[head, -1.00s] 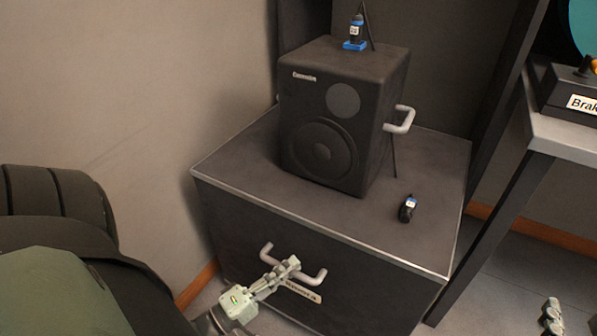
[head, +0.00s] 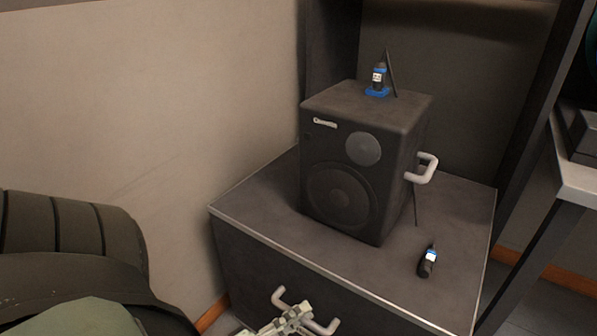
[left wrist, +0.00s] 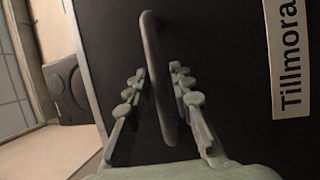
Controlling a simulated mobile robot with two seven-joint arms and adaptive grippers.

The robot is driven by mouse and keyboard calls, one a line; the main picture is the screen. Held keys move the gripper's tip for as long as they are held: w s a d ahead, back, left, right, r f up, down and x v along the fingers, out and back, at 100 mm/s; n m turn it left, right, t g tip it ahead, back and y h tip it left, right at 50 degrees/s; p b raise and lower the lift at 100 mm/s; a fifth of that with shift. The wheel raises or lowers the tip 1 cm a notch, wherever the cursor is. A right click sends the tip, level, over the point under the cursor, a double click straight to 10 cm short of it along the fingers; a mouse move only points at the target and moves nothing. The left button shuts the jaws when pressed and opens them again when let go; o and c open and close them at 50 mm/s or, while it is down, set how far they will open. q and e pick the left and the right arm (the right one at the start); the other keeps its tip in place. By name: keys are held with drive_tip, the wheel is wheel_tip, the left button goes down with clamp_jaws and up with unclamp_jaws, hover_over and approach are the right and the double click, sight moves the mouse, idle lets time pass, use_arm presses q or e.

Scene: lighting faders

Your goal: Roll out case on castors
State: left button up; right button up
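The dark case (head: 255,262) stands low against the wall with a light metal edge around its top. Its pale U-shaped front handle (head: 322,328) shows at the bottom of the head view and upright in the left wrist view (left wrist: 152,60). My left gripper (head: 296,312) is at this handle. In the left wrist view its two fingers (left wrist: 155,85) are spread, one on each side of the handle bar, with a gap visible at least on the left. A white label reading "Tillmora" (left wrist: 286,60) is beside the handle. The castors are hidden. My right gripper is out of view.
A small blue-and-black item (head: 378,80) is on the speaker. A shelf leg (head: 530,265) stands at right.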

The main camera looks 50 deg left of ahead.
use_arm(q)
drive_tip(key=v, duration=1.2)
idle(0.4)
